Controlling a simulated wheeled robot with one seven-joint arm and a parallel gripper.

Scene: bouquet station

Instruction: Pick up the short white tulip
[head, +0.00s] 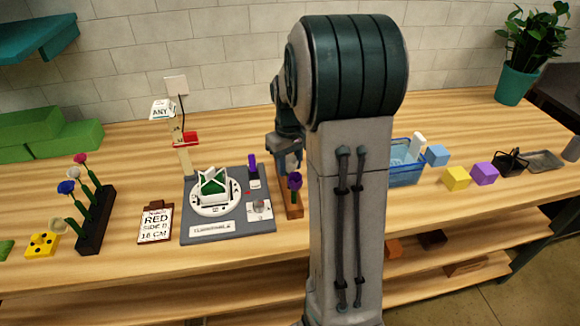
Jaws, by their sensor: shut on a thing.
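My gripper (289,163) is partly hidden behind my arm, low over the back end of a narrow brown rack (293,208). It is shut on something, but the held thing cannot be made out. A purple tulip (294,182) stands upright in that rack, just in front of the gripper. A dark rack (95,222) at the left holds several flowers, among them a pink one (79,159) and a blue one (66,187). A small pale bloom (58,226) shows low beside that rack; I cannot tell whether it is the short white tulip.
A grey mat (190,232) with a round white dial lies left of the gripper. A clipboard (156,224) reads RED, 16 CM. A blue basket (407,176), a yellow cube (456,178) and a purple cube (484,174) stand at the right. My arm hides the middle of the table.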

